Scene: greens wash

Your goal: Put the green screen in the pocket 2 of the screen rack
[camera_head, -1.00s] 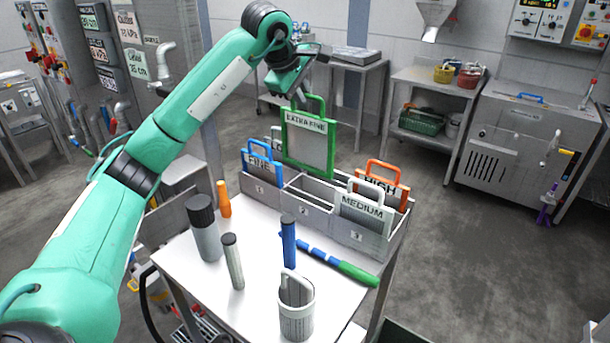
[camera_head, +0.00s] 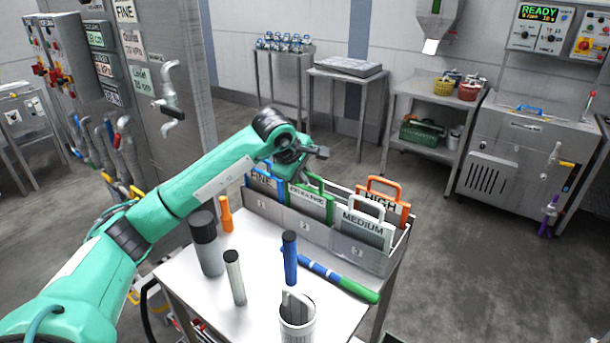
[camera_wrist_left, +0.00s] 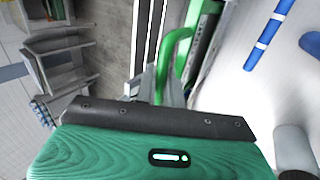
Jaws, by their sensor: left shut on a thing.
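The green screen (camera_head: 309,199), labelled extra fine, stands upright in the middle compartment of the screen rack (camera_head: 345,246), behind the front plate marked 2. Only its upper frame and handle show above that plate. My left gripper (camera_head: 304,179) is above it, shut on its green handle; my wrist partly hides the grip in the head view. In the left wrist view, the green handle (camera_wrist_left: 176,48) runs into the jaws of my left gripper (camera_wrist_left: 165,88). My right gripper is not in view.
The blue fine screen (camera_head: 262,180) stands in pocket 1, the medium screen (camera_head: 366,228) in pocket 3. An orange high screen (camera_head: 384,203) stands behind.

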